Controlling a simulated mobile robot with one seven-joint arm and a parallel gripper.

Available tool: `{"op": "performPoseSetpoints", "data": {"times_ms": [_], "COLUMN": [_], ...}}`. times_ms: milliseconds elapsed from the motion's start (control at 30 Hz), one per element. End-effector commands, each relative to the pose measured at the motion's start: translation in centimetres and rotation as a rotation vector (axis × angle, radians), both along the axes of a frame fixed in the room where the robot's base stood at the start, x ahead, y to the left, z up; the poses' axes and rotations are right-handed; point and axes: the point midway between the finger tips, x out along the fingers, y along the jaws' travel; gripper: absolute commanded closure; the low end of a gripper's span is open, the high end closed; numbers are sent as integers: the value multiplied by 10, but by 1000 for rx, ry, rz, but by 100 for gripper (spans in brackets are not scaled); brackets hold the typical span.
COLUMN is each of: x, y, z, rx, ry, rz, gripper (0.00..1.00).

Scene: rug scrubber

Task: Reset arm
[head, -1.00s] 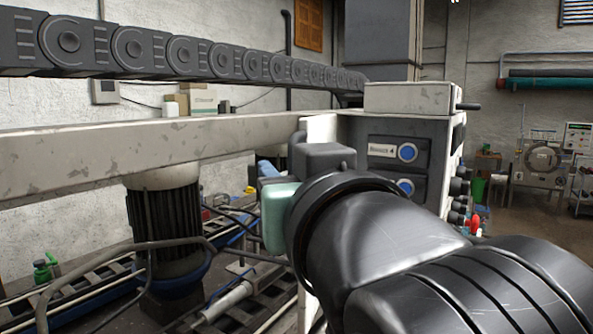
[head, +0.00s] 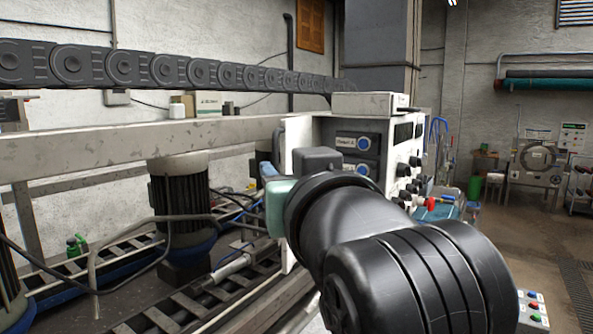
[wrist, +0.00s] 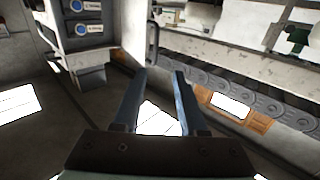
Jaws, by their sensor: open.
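My black arm (head: 400,262) reaches from the lower right of the head view to the middle, in front of the machine's control box (head: 302,130). My gripper (wrist: 160,73) shows in the wrist view with its two blue-grey fingers apart and nothing between them. In the head view the gripper is mostly hidden behind my wrist. The control box with its blue knobs also shows at the upper left of the wrist view (wrist: 96,52), apart from the fingers.
A long beam (head: 120,145) and a cable chain (head: 185,72) run across the left. A motor (head: 180,205) stands below the beam. A small button panel (head: 533,312) is at the lower right. Open floor (head: 525,235) lies to the right.

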Motion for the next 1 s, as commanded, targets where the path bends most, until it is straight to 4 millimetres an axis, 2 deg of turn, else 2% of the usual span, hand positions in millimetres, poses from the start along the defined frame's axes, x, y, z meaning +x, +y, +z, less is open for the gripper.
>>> {"op": "performPoseSetpoints", "data": {"times_ms": [367, 467, 567, 800, 900, 1000], "x": [0, -11, -34, -114, -134, -142], "y": [1, 5, 4, -12, -16, -18], "z": [-1, -1, 4, 16, 19, 22], "rx": [3, 37, 80, 119, 116, 112], "ry": [-6, -122, -304, -692, -773, -803], "rz": [0, -16, -63, -210, -245, -260], "gripper": [58, 58, 58, 58, 58, 58]}}
